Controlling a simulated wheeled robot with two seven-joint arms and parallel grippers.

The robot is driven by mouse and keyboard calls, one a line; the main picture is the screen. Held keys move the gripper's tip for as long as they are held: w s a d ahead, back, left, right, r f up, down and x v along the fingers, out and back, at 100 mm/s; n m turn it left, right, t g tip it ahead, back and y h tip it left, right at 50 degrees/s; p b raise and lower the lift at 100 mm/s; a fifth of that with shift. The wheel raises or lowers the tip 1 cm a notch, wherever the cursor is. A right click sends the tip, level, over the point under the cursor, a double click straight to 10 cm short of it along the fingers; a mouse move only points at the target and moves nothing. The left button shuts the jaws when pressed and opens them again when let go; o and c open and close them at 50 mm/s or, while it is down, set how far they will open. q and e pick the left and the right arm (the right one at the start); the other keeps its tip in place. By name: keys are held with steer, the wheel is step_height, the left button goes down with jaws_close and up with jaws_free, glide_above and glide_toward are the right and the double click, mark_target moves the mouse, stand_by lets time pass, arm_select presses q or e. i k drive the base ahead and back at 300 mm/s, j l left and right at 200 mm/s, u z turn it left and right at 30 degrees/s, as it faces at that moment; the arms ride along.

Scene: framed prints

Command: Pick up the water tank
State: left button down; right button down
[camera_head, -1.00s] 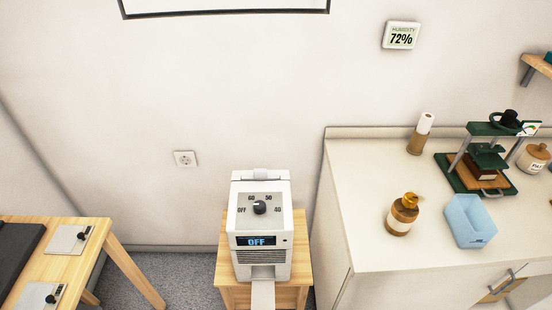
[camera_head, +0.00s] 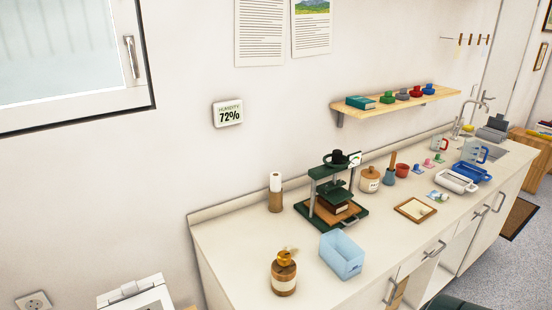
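A light blue open-topped box (camera_head: 342,256), which looks like the water tank, stands on the near part of the white counter (camera_head: 235,250). It is right of a brown-and-cream bottle (camera_head: 284,275) and in front of a green press (camera_head: 333,195). Its inside looks empty from here. The white appliance (camera_head: 137,293) shows only its top at the bottom left; its front is out of frame. Neither of my grippers is in view.
A framed print (camera_head: 415,210) lies right of the press. Several jars, cups and trays crowd the counter's right part. A wooden shelf (camera_head: 395,103) hangs above. The counter's left end is mostly clear. A dark rounded shape shows at the bottom edge.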

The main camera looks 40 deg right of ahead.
mark_target(346, 259)
steer(key=z, duration=1.85)
